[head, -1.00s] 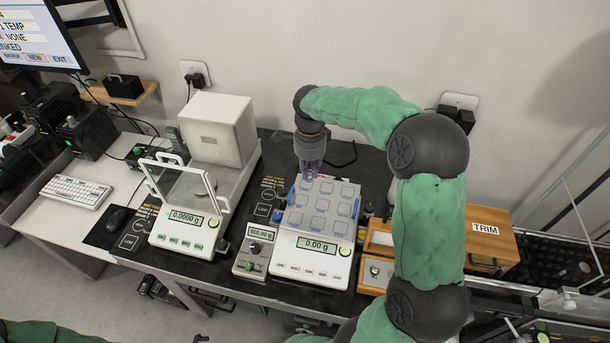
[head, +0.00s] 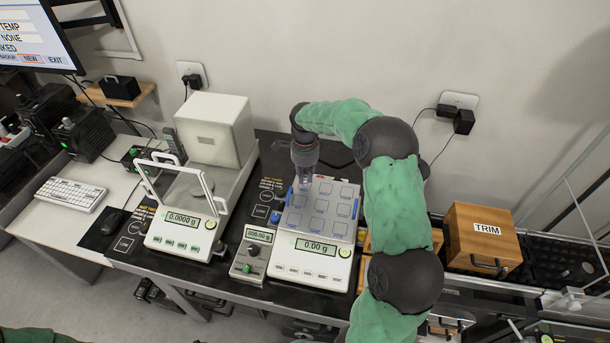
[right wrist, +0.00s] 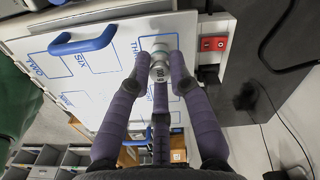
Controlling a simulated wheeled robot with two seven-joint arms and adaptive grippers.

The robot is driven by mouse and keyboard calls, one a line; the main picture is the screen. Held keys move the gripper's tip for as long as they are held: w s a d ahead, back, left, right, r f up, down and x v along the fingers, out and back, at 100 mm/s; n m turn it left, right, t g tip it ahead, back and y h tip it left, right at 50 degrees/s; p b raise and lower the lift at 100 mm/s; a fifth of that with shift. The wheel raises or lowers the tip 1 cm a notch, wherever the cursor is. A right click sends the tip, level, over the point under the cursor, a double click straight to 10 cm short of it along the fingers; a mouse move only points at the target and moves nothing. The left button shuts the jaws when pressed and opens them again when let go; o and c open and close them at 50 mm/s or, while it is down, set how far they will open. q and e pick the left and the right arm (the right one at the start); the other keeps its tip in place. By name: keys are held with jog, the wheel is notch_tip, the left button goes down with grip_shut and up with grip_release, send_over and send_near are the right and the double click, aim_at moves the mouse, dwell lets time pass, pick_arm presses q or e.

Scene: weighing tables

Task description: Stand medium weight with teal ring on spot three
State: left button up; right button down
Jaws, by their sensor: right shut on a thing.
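My right gripper (head: 304,178) points down over the far left part of the white plate (head: 318,232) with blue-outlined spots. In the right wrist view, its fingers (right wrist: 160,75) are shut around a silvery metal weight (right wrist: 160,60). The weight is at the spot whose partly covered label begins "TH" (right wrist: 136,48). I cannot tell whether its base touches the plate. No teal ring can be made out; the fingers hide part of the weight. Only a bit of my left arm shows at the bottom left; its gripper is out of view.
The plate is on a balance (head: 310,262) reading 0.00 g, and its other spots look empty. Blue handles (right wrist: 85,40) rise at its edge. A wooden TRIM box (head: 482,240) stands right.

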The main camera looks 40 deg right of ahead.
aim_at(305, 176)
jog(key=c, duration=1.1)
grip_release()
jog(key=shift+c, duration=0.2)
notch_tip(305, 176, up, 12)
jog(key=p, duration=0.2)
jog(key=shift+r, duration=0.15)
